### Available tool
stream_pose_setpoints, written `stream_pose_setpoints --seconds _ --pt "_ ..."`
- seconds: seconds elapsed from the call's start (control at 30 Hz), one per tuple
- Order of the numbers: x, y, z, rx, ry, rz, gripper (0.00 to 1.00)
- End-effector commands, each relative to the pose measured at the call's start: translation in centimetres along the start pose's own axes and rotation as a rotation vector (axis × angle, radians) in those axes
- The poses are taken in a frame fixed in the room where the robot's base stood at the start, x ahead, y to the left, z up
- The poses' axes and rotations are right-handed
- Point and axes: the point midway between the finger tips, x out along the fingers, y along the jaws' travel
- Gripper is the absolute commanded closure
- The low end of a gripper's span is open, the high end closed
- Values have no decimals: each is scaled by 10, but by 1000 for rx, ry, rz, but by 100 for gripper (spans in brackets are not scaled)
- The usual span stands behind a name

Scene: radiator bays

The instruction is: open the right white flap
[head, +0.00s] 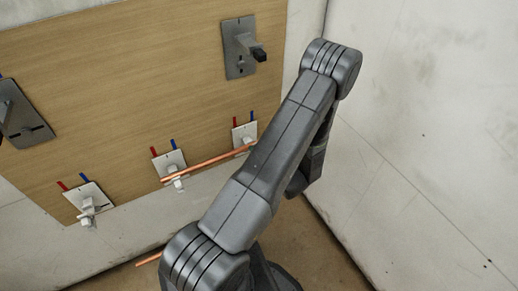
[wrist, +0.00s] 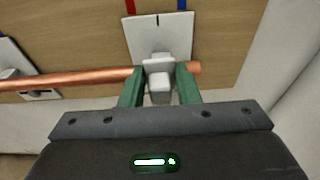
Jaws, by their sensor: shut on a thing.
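The right white flap (wrist: 160,88) sits on a white plate (wrist: 160,38) in the wrist view, with a red and a blue mark above it. My gripper (wrist: 160,76) has its two green fingers on either side of the flap and is shut on it. In the head view the right plate (head: 244,134) shows in part. There my arm hides the flap and the gripper. The flap's exact angle is hard to tell.
A copper pipe (head: 210,161) runs across from the middle white flap (head: 177,183) to the right plate; in the wrist view it (wrist: 70,78) passes at the fingers. A left white flap (head: 88,207) and a grey handle (head: 250,47) are on the wooden panel. A pale wall (head: 430,110) stands at right.

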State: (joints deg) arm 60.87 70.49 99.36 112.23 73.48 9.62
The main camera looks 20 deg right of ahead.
Motion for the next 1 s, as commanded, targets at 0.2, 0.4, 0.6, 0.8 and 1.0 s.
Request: stream_pose_setpoints --seconds 0.2,0.4,0.6,0.8,1.0 --pt "0 0 0 0 8 0 94" --pt "0 0 0 0 7 0 58" --pt "0 0 0 0 7 0 58" --pt "-11 -1 0 1 7 -2 58" --pt "-45 -1 0 1 6 -5 58"
